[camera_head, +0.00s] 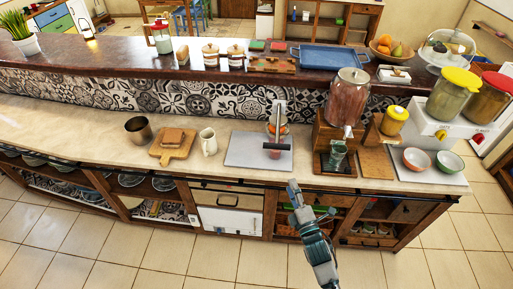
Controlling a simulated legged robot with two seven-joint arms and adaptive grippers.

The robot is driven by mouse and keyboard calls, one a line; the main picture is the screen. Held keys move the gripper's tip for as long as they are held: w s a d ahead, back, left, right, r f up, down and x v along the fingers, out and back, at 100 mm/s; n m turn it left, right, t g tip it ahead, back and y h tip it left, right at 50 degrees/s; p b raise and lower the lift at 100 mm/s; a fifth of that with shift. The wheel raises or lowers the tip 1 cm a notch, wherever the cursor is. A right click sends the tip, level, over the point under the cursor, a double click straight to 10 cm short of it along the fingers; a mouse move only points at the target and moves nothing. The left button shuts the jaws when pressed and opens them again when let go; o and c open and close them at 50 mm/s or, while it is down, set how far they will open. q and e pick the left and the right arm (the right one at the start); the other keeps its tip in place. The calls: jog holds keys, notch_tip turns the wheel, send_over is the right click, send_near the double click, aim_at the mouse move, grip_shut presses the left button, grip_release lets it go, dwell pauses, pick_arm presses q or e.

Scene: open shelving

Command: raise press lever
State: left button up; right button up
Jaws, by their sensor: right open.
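A press (280,110) with a pale upright stands at the back of a flat grey plate (245,152) on the counter. Its dark lever bar (276,146) lies across the front, low over the plate. An orange-brown item (277,127) shows behind the lever, partly hidden. My right gripper (292,184) is open at the counter's front edge, below and slightly right of the lever in the view, apart from it. My left gripper is not in view.
A drink dispenser (347,98) on a wooden stand with a glass (338,153) is right of the press. A white mug (208,141) and a bread board (174,148) are left. A raised bar ledge (130,60) runs behind.

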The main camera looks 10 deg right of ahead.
jog(key=p, duration=0.1)
send_near(276, 148)
jog(key=w+d, duration=0.2)
jog(key=x, duration=0.2)
jog(key=a+x, duration=0.1)
jog(key=x, duration=0.2)
jog(key=a+x, duration=0.1)
jog(key=x, duration=0.2)
jog(key=shift+p, duration=0.3)
jog(key=shift+w, duration=0.35)
jog(key=shift+w+d, duration=0.15)
jog(key=shift+d, duration=0.45)
jog(key=c, duration=0.7)
jog(key=shift+a, duration=0.2)
grip_shut()
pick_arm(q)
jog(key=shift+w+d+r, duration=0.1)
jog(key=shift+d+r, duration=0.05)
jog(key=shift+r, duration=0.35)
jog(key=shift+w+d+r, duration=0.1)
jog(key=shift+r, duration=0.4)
pick_arm(e)
jog(key=shift+f, duration=0.1)
